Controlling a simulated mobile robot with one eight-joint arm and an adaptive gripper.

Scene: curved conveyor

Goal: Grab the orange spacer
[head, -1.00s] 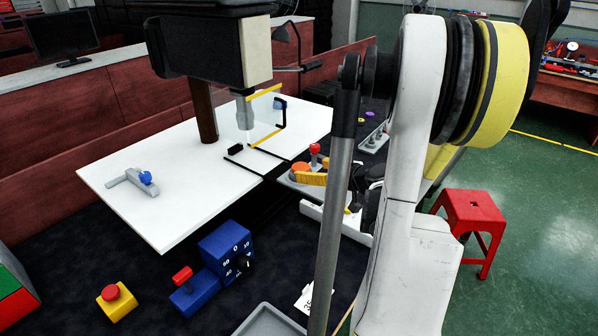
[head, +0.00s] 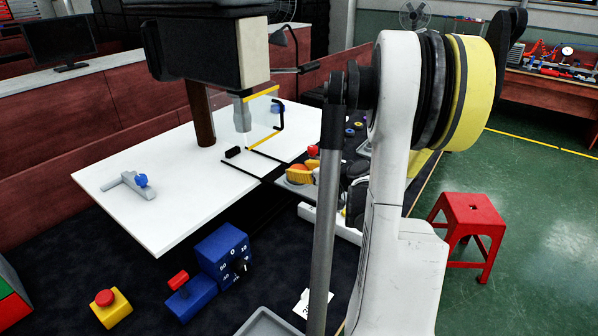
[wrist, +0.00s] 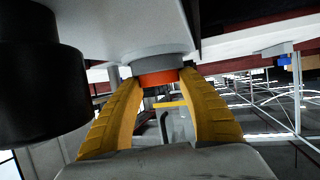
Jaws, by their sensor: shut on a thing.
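The orange spacer (wrist: 157,78) sits between the yellow fingertips of my gripper (wrist: 155,84) in the wrist view. The fingers press on it from both sides, so my gripper is shut on it. A grey round piece (wrist: 152,45) lies directly against the spacer there; I cannot tell whether they are joined. In the head view my gripper (head: 302,173) is beside the white table, low over a grey plate (head: 292,187). The spacer is mostly hidden by the fingers and my arm there.
A red knob (head: 313,151) stands close behind my gripper. The white table (head: 140,215) with a yellow-and-black frame (head: 263,144) is to the left. A blue dial box (head: 222,254) and a yellow button box (head: 110,308) are in front. A red stool (head: 470,212) stands right.

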